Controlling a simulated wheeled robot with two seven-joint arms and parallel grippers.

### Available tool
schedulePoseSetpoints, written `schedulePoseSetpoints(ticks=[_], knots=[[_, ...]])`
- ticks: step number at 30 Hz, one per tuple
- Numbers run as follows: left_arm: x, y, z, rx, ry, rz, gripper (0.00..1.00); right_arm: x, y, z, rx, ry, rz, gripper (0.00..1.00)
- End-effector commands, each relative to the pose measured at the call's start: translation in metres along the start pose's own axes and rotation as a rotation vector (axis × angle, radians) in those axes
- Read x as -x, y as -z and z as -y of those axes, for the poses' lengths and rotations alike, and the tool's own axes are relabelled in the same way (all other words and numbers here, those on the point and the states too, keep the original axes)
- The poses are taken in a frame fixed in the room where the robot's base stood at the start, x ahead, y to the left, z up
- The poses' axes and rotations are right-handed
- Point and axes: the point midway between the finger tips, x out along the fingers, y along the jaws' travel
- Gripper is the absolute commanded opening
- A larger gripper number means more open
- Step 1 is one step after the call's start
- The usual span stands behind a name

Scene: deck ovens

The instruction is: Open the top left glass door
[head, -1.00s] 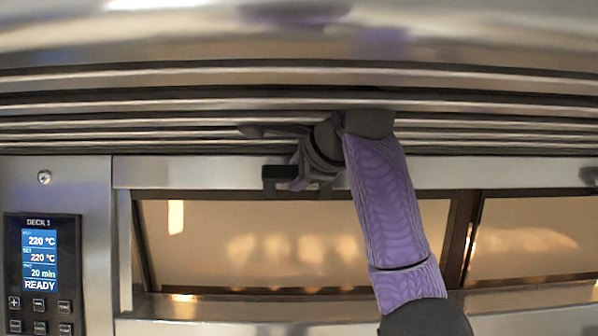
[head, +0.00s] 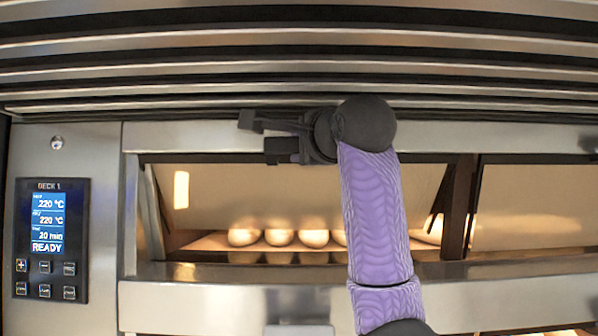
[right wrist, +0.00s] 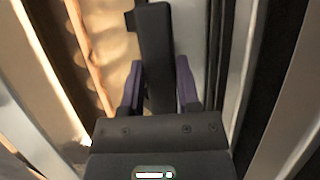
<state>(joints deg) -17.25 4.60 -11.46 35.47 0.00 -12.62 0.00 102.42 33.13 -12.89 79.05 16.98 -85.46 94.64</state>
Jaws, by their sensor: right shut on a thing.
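The top left glass door (head: 285,190) is in the head view beside the Deck 1 panel. It is tilted partly open, with a gap along its lower edge showing several pale buns (head: 280,237) inside the lit chamber. My right gripper (head: 292,132) is at the door's upper edge. In the right wrist view its purple fingers (right wrist: 158,88) are shut on the black door handle (right wrist: 155,45), one finger on each side. In the head view the handle (head: 282,150) is partly hidden by the gripper. My left gripper is not in view.
The Deck 1 control panel (head: 47,240) reads 220 °C and READY at the left. Metal slats (head: 200,90) run just above the gripper. A second glass door (head: 540,205) is to the right past a post. A steel ledge (head: 220,300) runs below.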

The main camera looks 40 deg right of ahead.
Motion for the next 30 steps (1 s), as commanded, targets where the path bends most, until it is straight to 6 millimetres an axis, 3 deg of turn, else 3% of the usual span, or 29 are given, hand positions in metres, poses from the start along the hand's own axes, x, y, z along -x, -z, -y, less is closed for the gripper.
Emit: schedulePoseSetpoints(ticks=[1,3,12,30], knots=[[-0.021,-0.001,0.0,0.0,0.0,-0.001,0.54,0.002,-0.001,-0.016,0.014,0.032,0.001,0.0],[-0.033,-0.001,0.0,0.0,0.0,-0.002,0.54,0.003,-0.001,-0.02,0.04,0.091,0.002,0.0],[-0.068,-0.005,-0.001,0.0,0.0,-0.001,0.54,0.001,0.001,-0.032,0.137,0.325,0.001,0.0],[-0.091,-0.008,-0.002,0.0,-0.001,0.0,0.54,0.001,0.001,-0.042,0.232,0.553,0.0,0.0]])
